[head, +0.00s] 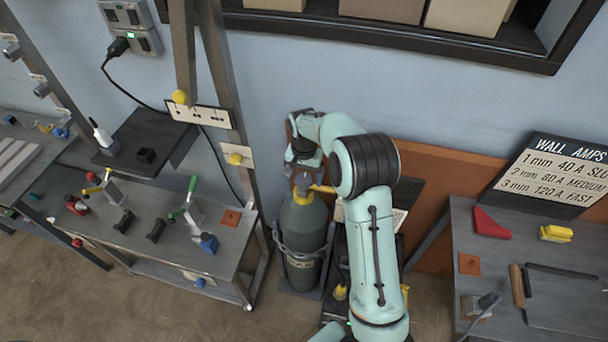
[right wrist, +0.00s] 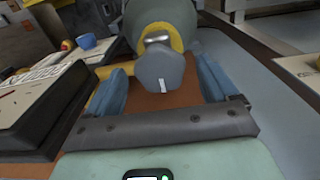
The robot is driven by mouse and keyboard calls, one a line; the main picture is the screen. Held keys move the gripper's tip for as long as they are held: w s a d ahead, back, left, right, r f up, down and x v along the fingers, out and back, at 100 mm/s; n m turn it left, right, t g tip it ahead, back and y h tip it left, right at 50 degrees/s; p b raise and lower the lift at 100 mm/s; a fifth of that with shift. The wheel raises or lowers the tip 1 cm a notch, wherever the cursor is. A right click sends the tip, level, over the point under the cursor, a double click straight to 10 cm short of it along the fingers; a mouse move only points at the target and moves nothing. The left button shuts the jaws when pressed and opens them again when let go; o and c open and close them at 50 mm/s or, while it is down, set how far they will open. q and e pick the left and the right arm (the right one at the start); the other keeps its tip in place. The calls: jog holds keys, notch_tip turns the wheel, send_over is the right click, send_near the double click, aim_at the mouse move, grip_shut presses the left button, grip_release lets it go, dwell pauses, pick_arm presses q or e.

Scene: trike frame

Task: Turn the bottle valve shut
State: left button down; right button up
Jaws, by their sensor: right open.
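The gas bottle (head: 303,222) is grey-green with a yellow collar and stands upright in a dark holder against the wall. Its valve knob is a grey, many-sided piece with a white mark; it shows in the right wrist view (right wrist: 161,70), in front of the bottle's yellow collar (right wrist: 176,36). My right gripper (right wrist: 163,80) is open, with one blue finger on each side of the knob and a visible gap to both. In the head view my right gripper (head: 304,163) is at the bottle's top, partly hidden by my own wrist. My left gripper is not in view.
A dark box with a white label (right wrist: 45,85) stands close on the left in the wrist view. The left workbench (head: 150,235) carries clamps and small blocks. The right bench (head: 480,235) holds a red piece, a yellow block and tools. The wall is directly behind the bottle.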

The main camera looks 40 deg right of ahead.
aim_at(304, 178)
notch_tip(304, 178, up, 13)
jog(key=shift+r, duration=0.2)
dwell(0.3)
dwell(0.5)
